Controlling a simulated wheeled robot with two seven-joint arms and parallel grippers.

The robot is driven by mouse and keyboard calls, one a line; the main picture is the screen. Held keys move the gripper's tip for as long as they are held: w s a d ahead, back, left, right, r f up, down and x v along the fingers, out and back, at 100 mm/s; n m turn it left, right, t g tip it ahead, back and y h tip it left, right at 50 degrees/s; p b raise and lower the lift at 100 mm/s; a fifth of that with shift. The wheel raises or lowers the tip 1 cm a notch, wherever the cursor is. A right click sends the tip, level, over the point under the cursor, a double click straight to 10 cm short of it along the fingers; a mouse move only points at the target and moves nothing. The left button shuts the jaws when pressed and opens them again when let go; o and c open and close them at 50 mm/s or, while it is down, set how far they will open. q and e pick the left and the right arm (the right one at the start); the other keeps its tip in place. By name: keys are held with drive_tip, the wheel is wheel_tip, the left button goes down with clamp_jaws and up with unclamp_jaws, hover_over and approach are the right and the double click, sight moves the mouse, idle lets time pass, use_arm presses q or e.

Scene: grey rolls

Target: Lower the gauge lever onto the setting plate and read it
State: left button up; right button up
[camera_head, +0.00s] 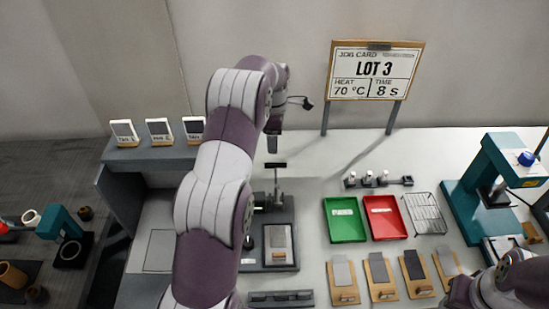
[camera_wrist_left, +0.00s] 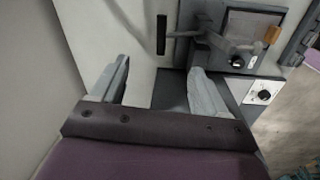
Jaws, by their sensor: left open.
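The gauge (camera_head: 288,215) stands on the bench behind and right of my left forearm. Its lever has a dark crossbar handle (camera_head: 276,165) on an upright post, and the lever looks raised. A light grey plate (camera_head: 278,237) lies on the gauge base. My left gripper (camera_head: 272,145) is just above the handle in the head view, empty. In the left wrist view its two fingers (camera_wrist_left: 157,88) are spread apart, with the black handle (camera_wrist_left: 161,35) beyond them and not between them. A round dial (camera_wrist_left: 263,95) shows there, too small to read. My right forearm enters at bottom right; its gripper is not visible.
A green tray (camera_head: 344,220), a red tray (camera_head: 384,217) and a wire rack (camera_head: 424,213) lie right of the gauge. Several wooden boards with grey pieces (camera_head: 380,275) line the front. A teal press (camera_head: 490,190) stands far right. The job card sign (camera_head: 374,72) stands behind.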

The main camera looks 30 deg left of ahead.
sight(275, 166)
use_arm(q)
drive_tip(key=shift+n, duration=0.9)
drive_tip(key=f+b, duration=0.6)
drive_tip(key=f, duration=0.1)
drive_tip(key=f+b, duration=0.2)
drive_tip(key=f, duration=0.2)
drive_tip(key=shift+s+d+b, duration=0.15)
drive_tip(key=shift+s+b, duration=0.1)
drive_tip(key=shift+b, duration=0.15)
drive_tip(key=shift+f, duration=0.75)
use_arm(e)
wheel_tip(275, 166, down, 9)
drive_tip(key=shift+s+d+r, duration=0.15)
drive_tip(key=shift+s+d, duration=0.1)
